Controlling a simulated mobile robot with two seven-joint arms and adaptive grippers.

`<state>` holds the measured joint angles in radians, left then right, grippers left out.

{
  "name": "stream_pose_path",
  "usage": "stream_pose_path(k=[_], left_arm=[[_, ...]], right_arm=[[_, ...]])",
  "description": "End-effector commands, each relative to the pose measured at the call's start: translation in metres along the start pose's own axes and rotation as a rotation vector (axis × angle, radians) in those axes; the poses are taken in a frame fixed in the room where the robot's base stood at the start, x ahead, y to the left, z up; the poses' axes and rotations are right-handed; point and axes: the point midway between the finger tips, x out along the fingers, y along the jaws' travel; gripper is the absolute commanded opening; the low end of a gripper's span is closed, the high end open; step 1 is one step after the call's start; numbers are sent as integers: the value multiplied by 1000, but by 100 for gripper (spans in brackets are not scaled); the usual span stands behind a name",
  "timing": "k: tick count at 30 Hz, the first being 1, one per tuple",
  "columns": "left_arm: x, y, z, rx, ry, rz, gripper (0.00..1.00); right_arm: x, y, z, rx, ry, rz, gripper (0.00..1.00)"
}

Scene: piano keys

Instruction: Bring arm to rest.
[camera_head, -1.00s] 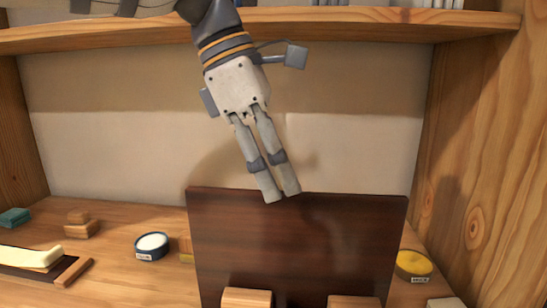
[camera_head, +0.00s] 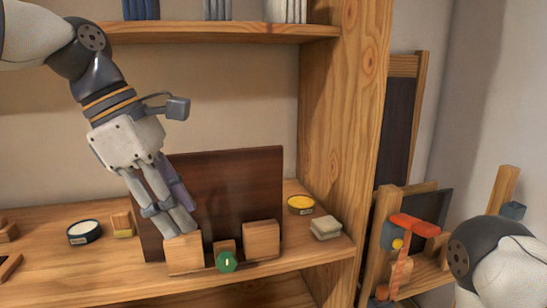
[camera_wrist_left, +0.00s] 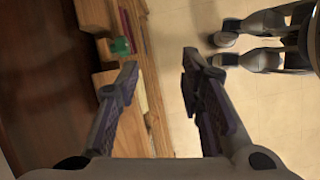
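My left arm comes in from the upper left in the head view. Its left gripper (camera_head: 180,228) points down in front of the dark wooden board (camera_head: 235,185), with its fingertips close above the left light wooden block (camera_head: 184,254). In the left wrist view the two fingers of this gripper (camera_wrist_left: 160,67) are apart with nothing between them, so it is open and empty. Whether a fingertip touches the block is unclear. Part of my right arm (camera_head: 480,255) shows at the right edge; its gripper is out of view.
A green round piece (camera_head: 227,261) sits between the left block and a right wooden block (camera_head: 261,240). A blue-rimmed tin (camera_head: 84,232), a yellow tin (camera_head: 301,204) and a pale stack (camera_head: 326,228) stand on the shelf. A wooden upright (camera_head: 345,130) bounds it. Orange-red items (camera_head: 415,226) lie beyond.

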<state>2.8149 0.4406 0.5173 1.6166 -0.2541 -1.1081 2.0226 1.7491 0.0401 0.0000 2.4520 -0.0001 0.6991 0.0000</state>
Motion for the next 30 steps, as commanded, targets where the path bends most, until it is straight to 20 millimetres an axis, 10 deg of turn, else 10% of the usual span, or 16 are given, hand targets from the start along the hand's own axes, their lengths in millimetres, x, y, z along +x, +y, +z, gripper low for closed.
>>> stream_pose_path(k=[7, 13, 21, 30], left_arm=[[192, -34, -64, 384, 5, -101, 35], [320, -151, -155, 829, 61, -198, 35], [342, -304, -253, 1433, 160, -411, 35], [336, -321, -265, 1554, 175, -450, 35]], right_arm=[[1, 0, -1, 0, 2, 0, 40], [1, 0, -1, 0, 1, 0, 40], [0, 0, -1, 0, 3, 0, 40], [0, 0, -1, 0, 3, 0, 40]])
